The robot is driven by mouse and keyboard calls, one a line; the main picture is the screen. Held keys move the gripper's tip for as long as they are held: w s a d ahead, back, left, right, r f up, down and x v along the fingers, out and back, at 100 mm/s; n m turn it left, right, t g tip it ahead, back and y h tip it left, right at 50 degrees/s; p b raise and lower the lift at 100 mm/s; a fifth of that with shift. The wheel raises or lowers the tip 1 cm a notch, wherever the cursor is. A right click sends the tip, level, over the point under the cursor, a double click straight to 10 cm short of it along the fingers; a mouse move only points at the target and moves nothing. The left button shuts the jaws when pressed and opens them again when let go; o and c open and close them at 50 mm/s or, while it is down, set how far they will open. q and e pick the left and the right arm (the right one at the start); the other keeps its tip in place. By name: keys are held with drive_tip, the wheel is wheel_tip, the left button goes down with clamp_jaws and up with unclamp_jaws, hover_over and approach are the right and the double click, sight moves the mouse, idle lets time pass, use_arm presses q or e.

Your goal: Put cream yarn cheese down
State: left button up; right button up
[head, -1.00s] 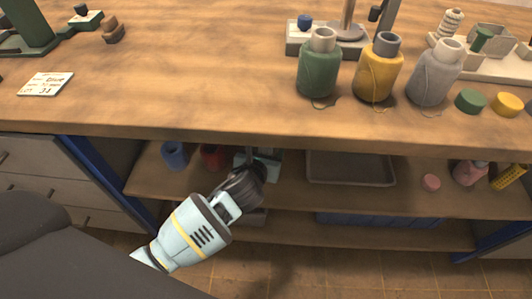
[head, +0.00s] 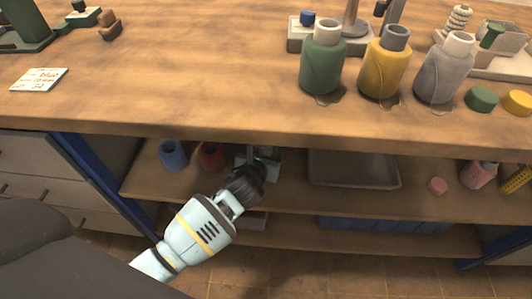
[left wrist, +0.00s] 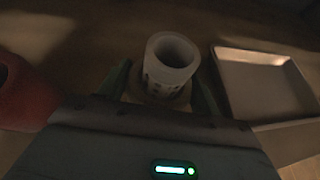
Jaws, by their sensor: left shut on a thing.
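The cream yarn cheese (left wrist: 168,75) is a pale hollow cylinder with dark marks on its side, seen from above in the left wrist view. It stands between the green fingers of my left gripper (left wrist: 165,88), which is shut on it. In the head view my left gripper (head: 262,160) reaches into the upper shelf under the worktop. There the cheese is mostly hidden by the wrist and the shadow, and I cannot tell whether its base touches the shelf. My right gripper is not in view.
On the shelf (head: 290,195), a red cup (head: 211,156) and a blue cup (head: 173,155) stand left of the gripper, and a grey tray (head: 354,184) lies right. The worktop edge (head: 260,139) overhangs. Green (head: 322,70), yellow (head: 383,75) and grey (head: 443,78) bottles stand above.

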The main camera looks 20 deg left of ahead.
use_arm(q)
drive_tip(key=o, duration=0.8)
drive_tip(key=shift+f, duration=0.15)
drive_tip(key=shift+c, duration=0.2)
drive_tip(key=o, duration=0.4)
drive_tip(key=shift+r, duration=0.2)
drive_tip(key=p+v, duration=0.4)
drive_tip(key=v, duration=0.8)
